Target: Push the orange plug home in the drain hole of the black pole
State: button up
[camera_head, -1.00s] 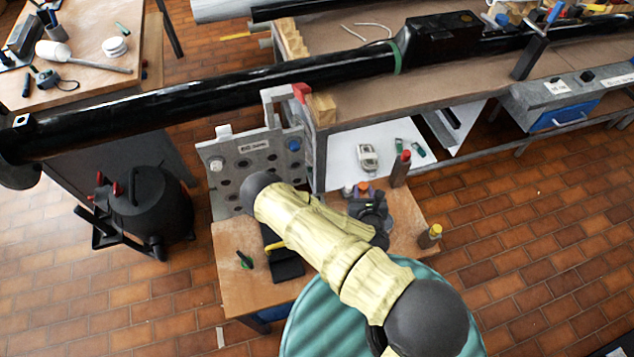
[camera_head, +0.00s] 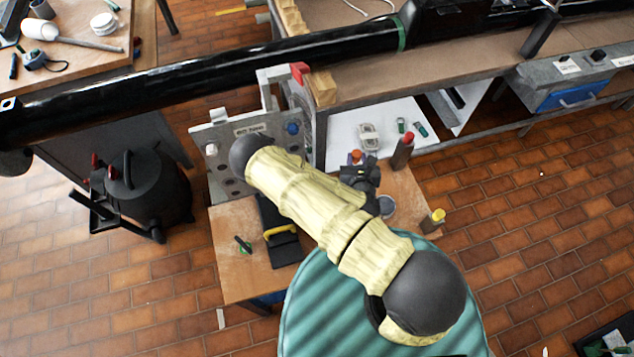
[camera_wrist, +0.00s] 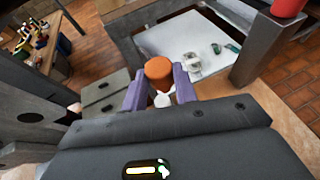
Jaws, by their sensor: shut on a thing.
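My gripper (camera_wrist: 160,92) is shut on the orange plug (camera_wrist: 158,70), which sits between its two purple fingers in the wrist view. The plug's orange cap faces up, with a whitish part below it. In the head view the orange plug (camera_head: 356,156) shows small beside the dark wrist, above the low wooden bench. The black pole (camera_head: 230,76) runs across the upper part of the head view, behind and above the gripper and apart from it.
A grey holed panel (camera_head: 222,130) stands behind the wooden bench (camera_head: 235,265). A black pot (camera_head: 150,190) stands at left. Brick floor is open at lower left.

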jog(key=a+r+m+g+h+b, duration=0.1)
jog(key=a+r+m+h+b, duration=0.3)
jog(key=a+b, duration=0.65)
jog(key=s+a+m+g+h+b, duration=0.2)
jog(key=s+a+b, duration=0.5)
jog(key=s+a, duration=0.6)
jog(key=s+f+m+h, duration=0.1)
jog(key=s+h, duration=0.1)
jog(key=s, duration=0.1)
jog(key=shift+s+a+b, duration=0.3)
jog(key=shift+s+a, duration=0.1)
jog(key=shift+w, duration=0.1)
jog(key=w+d, duration=1.1)
jog(key=w, duration=0.3)
notch_tip(320, 180, down, 8)
jog(key=shift+r+b, duration=0.25)
jog(key=shift+b, duration=0.05)
jog(key=shift+f, duration=0.2)
